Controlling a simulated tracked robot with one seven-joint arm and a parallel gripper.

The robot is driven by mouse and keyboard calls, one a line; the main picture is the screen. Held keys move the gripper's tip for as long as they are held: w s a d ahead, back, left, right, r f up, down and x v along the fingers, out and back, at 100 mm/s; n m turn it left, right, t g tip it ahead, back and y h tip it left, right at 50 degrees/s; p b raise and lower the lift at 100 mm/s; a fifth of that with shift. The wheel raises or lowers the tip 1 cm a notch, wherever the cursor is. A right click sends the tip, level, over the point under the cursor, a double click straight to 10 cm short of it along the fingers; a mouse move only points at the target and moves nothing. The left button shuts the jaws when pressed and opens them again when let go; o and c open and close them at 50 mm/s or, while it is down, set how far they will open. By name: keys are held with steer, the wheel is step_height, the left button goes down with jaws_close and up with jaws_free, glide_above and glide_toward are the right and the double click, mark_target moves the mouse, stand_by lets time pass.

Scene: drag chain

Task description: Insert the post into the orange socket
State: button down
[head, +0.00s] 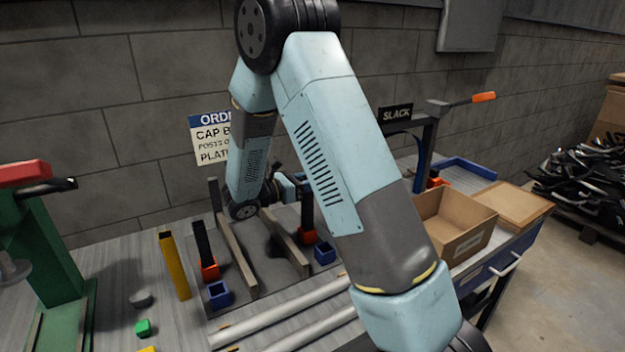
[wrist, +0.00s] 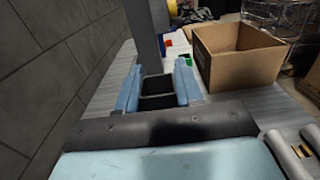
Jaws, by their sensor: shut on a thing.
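My gripper (head: 294,188) is at the back of the table in the head view, with its light blue fingers shut on a dark post (head: 307,208). In the wrist view the fingers (wrist: 157,92) sit on both sides of the post's dark square end (wrist: 157,84). The post looks upright, and its lower end meets an orange socket (head: 307,237); I cannot tell how deep it sits. A second dark post (head: 202,243) stands in another orange socket (head: 210,270) on the left. The socket is hidden in the wrist view.
Blue sockets stand in front of the orange ones, at left (head: 219,294) and right (head: 325,253). A yellow post (head: 175,265) and green stand (head: 50,255) are at left. Grey rails flank the middle. An open cardboard box (head: 455,228) is at right; it also shows in the wrist view (wrist: 232,70).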

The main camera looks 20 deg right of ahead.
steer(key=shift+f, duration=2.35)
steer(key=c, duration=0.6)
jaws_free()
steer(key=shift+c, duration=0.2)
steer(key=shift+r, duration=0.1)
step_height(320, 180, up, 8)
glide_above(312, 193)
steer(key=s, duration=0.3)
steer(key=s+r, duration=0.4)
steer(key=s, duration=0.5)
steer(key=shift+s+d+r, duration=0.15)
steer(key=shift+d+r, duration=0.05)
steer(key=shift+r, duration=0.2)
